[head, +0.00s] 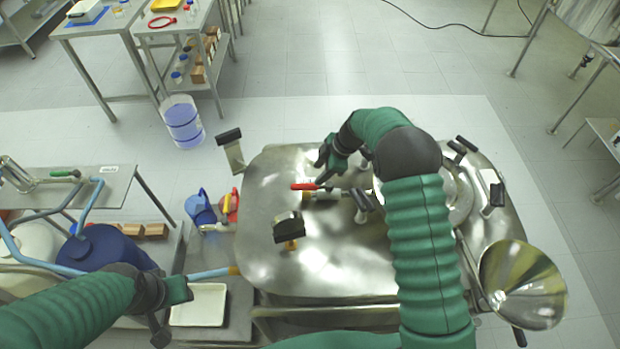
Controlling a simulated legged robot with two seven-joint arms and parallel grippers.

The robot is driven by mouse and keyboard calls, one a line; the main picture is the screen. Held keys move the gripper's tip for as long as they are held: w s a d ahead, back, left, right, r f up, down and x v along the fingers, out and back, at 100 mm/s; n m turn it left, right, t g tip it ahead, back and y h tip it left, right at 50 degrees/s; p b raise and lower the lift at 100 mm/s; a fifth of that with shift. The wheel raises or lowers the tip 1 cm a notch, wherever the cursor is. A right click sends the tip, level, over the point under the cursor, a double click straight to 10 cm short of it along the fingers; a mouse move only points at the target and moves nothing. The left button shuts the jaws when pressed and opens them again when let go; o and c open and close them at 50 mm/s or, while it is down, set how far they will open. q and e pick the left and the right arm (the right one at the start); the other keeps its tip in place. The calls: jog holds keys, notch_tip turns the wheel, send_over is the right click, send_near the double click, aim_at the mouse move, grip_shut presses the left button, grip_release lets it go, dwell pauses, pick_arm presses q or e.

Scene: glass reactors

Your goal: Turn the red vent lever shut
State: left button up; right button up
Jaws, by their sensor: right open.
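The red vent lever (304,187) sits on top of the steel reactor lid, its red handle lying roughly level and pointing left from a small brass-coloured fitting (326,195). My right gripper (322,170) is open just above and behind the lever in the picture, with its dark fingers close to the handle's right end. I cannot tell whether a finger touches it. My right forearm hides part of the lid. My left gripper (174,313) is low at the left, open and empty, away from the lever.
The steel lid (330,255) carries several black-handled clamps, one at the front (288,228). A metal funnel (523,284) stands at the right. A white tray (199,304) and a blue container (105,250) are at the left. A bucket (182,122) stands on the floor behind.

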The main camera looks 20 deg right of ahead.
aim_at(305, 185)
jog(key=a+f, duration=0.1)
jog(key=a, duration=0.1)
jog(key=a+f+p, duration=0.1)
jog(key=shift+s+f, duration=0.25)
jog(key=shift+f, duration=0.1)
jog(key=x, duration=0.4)
jog(key=shift+w+a+f, duration=0.15)
jog(key=shift+w+a, duration=0.05)
jog(key=shift+w, duration=0.25)
jog(key=shift+w+d+f, duration=0.2)
jog(key=shift+d+f, duration=0.05)
jog(key=shift+d, duration=0.25)
jog(key=shift+s+d, duration=0.15)
jog(key=shift+s+d+r, duration=0.1)
jog(key=shift+s+r, duration=0.05)
jog(key=shift+c, duration=1)
jog(key=shift+r, duration=0.1)
jog(key=shift+c, duration=1.2)
jog(key=shift+a, duration=0.2)
jog(key=shift+c, duration=1.1)
jog(key=shift+a, duration=0.35)
grip_shut()
pick_arm(q)
jog(key=shift+s+a+r, duration=0.75)
jog(key=shift+r, duration=0.25)
jog(key=shift+d, duration=0.15)
pick_arm(e)
jog(key=shift+d, duration=0.15)
